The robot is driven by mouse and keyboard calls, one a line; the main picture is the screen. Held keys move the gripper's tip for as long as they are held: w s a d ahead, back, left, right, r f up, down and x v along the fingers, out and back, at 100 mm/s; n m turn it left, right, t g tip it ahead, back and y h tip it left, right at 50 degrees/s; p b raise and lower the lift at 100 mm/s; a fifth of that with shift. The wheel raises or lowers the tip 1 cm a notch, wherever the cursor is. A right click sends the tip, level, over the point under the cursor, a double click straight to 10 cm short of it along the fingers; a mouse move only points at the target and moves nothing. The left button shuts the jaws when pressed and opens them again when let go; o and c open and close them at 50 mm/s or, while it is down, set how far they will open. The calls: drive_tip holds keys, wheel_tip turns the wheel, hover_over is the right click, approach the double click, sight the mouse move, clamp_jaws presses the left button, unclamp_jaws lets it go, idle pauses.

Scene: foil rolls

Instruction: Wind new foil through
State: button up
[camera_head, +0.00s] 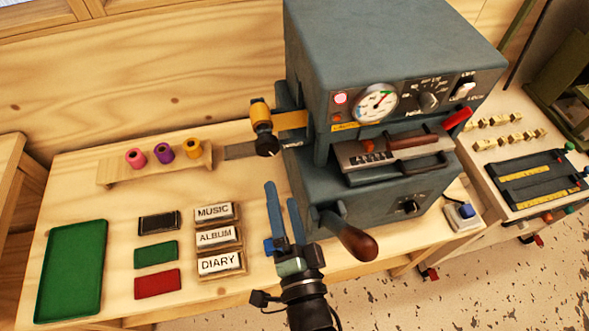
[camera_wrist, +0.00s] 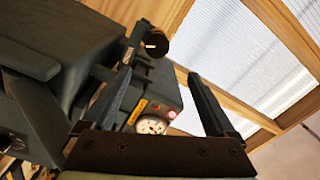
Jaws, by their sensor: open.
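A grey-blue foil stamping machine (camera_head: 390,50) stands on the wooden bench; it also shows at the left of the wrist view (camera_wrist: 75,50). Gold foil (camera_head: 291,120) runs into the machine's left side from a gold roll (camera_head: 260,111) on a black-knobbed spindle. Three spare rolls, pink (camera_head: 135,158), purple (camera_head: 164,152) and orange (camera_head: 193,147), stand on a wooden rack at the back left. My gripper (camera_head: 282,205) is open and empty in front of the machine's left side, below the gold roll. In the wrist view its two fingers (camera_wrist: 160,100) are apart with nothing between them.
A lever with a brown knob (camera_head: 358,241) juts out near my gripper's right. Label blocks (camera_head: 218,236), coloured pieces (camera_head: 157,255) and a green tray (camera_head: 74,268) lie to the left. A blue-button box (camera_head: 464,214) and a side table with brass type (camera_head: 510,140) are right.

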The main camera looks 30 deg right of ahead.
drive_tip(key=b+v, duration=0.3)
drive_tip(key=v, duration=0.8)
drive_tip(key=shift+s+a, duration=0.1)
